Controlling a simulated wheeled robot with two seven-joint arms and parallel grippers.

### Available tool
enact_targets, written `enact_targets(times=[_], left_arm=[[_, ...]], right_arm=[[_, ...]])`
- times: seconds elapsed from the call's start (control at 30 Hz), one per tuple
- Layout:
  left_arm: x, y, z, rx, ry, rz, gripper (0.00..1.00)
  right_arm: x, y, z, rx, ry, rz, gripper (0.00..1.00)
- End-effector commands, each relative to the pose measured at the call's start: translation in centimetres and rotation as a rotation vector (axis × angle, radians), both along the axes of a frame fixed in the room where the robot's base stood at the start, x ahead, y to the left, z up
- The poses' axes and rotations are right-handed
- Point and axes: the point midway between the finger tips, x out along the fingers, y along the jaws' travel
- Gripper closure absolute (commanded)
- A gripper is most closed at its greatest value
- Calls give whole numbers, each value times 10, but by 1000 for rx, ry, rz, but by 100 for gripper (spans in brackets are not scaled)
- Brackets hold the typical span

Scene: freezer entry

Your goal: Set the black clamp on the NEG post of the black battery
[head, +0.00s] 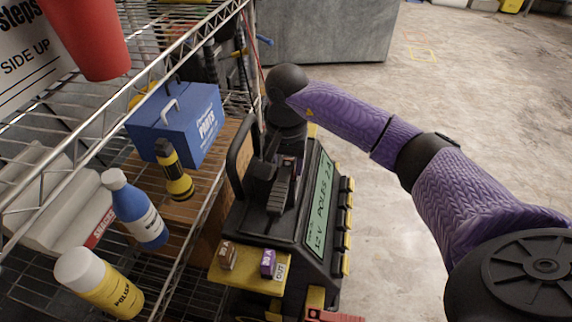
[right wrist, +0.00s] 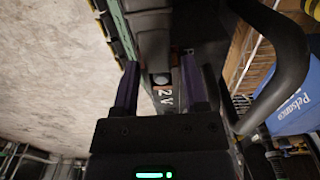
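A black unit with a tall handle and a long green label (head: 318,200) stands beside the rack; I cannot tell whether it is the battery. A dark ridged piece (head: 280,190), possibly the black clamp, sits on its top. My right gripper (head: 283,152) reaches down at the far side of this piece, mostly hidden behind it. In the right wrist view, its two purple fingers (right wrist: 161,85) are apart. A dark grey part (right wrist: 150,28) lies just beyond them, and a "2V" marking shows between them. I cannot make out a NEG post. My left gripper is out of view.
The wire rack on the left holds a blue box (head: 190,128), a yellow-black flashlight (head: 172,170), a blue bottle (head: 134,208) and a yellow polish bottle (head: 98,284). The unit's handle (head: 238,158) rises close to the gripper. The floor (head: 480,110) at right is open.

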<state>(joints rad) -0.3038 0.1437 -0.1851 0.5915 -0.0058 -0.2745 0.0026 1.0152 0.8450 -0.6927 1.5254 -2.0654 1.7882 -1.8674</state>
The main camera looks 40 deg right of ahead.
Motion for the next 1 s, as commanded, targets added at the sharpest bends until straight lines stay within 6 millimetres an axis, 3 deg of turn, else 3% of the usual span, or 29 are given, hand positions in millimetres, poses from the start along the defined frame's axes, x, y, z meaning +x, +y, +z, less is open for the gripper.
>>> enact_targets(times=[0.03,0.23,0.57,0.67,0.9,1.0], left_arm=[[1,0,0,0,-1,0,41],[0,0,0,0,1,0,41],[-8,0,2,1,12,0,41],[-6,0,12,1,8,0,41],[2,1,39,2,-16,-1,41],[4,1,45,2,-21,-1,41]], right_arm=[[0,0,0,0,0,0,56],[0,0,0,0,0,0,99],[0,0,2,1,-1,-1,100],[0,0,20,0,-4,-1,100],[0,0,85,-1,-7,-1,100],[0,0,99,1,-4,-1,100]])
